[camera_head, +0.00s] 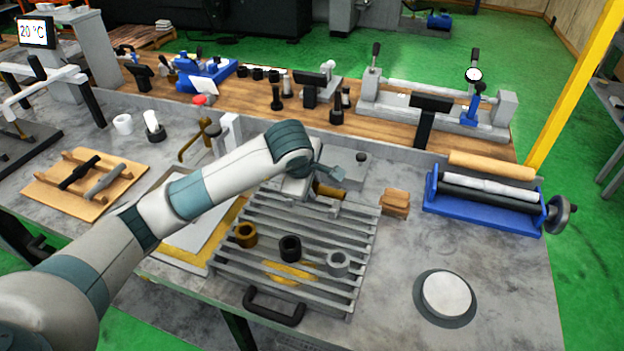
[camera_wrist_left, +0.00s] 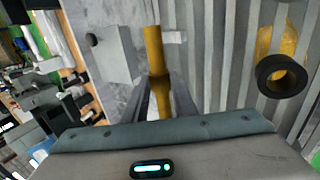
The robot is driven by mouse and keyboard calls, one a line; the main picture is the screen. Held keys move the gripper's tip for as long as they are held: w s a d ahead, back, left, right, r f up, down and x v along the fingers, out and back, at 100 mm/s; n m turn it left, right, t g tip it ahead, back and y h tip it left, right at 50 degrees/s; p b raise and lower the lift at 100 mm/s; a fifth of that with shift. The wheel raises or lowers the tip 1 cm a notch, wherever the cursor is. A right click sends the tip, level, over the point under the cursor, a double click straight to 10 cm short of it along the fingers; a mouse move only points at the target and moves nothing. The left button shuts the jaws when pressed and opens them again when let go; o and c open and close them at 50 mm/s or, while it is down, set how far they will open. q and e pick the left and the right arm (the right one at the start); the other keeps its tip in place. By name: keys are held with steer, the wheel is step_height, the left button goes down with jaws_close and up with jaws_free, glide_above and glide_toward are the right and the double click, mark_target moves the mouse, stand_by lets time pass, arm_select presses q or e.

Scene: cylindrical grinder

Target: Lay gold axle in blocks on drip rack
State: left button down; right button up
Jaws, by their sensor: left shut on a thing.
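My left gripper (camera_wrist_left: 160,97) is shut on the gold axle (camera_wrist_left: 154,45). In the head view the axle (camera_head: 328,191) shows only in part at the far side of the slatted grey drip rack (camera_head: 262,272); my arm hides the rest. I cannot tell whether the axle touches the rack or any block. The blocks cannot be made out clearly. My right gripper is not in view.
Gold (camera_head: 245,235), black (camera_head: 290,247) and grey (camera_head: 338,263) rings stand on the rack. A grey box (camera_head: 349,167) stands behind it. Wooden pieces (camera_head: 396,203) and a blue roller stand (camera_head: 480,212) are at right. Bench surface around the round plate (camera_head: 446,296) is clear.

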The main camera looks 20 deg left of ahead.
arm_select(q)
steer(key=shift+f, duration=0.45)
steer(key=shift+f+b, duration=1.15)
steer(key=shift+b, duration=0.2)
steer(key=c, duration=1.4)
jaws_free()
steer(key=shift+o, duration=0.2)
steer(key=shift+f, duration=0.1)
